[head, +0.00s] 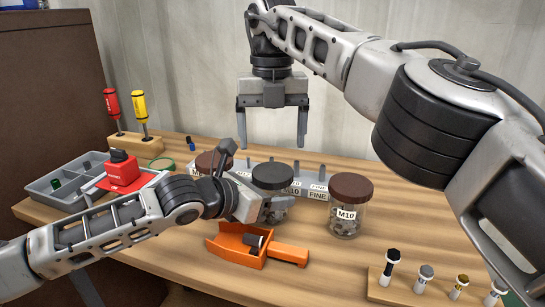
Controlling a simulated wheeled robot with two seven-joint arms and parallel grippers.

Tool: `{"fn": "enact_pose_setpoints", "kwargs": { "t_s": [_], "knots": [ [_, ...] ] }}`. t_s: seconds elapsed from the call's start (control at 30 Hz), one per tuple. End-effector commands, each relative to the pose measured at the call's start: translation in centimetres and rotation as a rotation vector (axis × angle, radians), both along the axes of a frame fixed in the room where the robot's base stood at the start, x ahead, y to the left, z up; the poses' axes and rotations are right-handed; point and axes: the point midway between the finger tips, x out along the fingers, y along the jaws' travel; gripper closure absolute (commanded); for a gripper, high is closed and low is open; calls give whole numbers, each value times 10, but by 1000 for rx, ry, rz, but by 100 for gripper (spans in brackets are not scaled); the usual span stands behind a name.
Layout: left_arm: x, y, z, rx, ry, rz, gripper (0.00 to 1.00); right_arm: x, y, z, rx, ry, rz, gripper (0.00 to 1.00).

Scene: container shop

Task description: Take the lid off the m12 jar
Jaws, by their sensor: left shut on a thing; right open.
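Three glass jars stand in a row on the wooden bench. The middle jar (275,214) has a dark grey lid (272,177) seated on top; its label is hidden from me. My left gripper (266,203) reaches in from the left and is shut on this jar's body, just below the lid. The right jar (346,222) has a brown lid and reads M10. The left jar's brown lid (208,162) shows behind my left wrist; its label is mostly hidden. My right gripper (272,128) is open and empty, pointing down above and behind the middle jar.
An orange scoop tray (235,245) lies in front of the jars. A grey labelled rack (314,185) stands behind them. A bolt stand (420,290) is at front right. A grey bin (68,178), red box (122,171) and two screwdrivers (140,105) are at left.

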Motion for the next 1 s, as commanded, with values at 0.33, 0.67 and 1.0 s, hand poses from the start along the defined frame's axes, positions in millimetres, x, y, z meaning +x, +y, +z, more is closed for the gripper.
{"fn": "enact_pose_setpoints", "kwargs": {
  "t_s": [0.33, 0.67, 1.0],
  "knots": [
    [-1, 0, -1, 1, 3, -1, 100, -1, -1, -48, 2, 2, 2, 17],
    [-1, 0, -1, 1, 2, -1, 100, -1, 0, -64, 2, -1, 1, 17],
    [0, 0, -1, 0, 1, -1, 100, -1, 0, -64, 2, -1, 2, 54]
  ]
}}
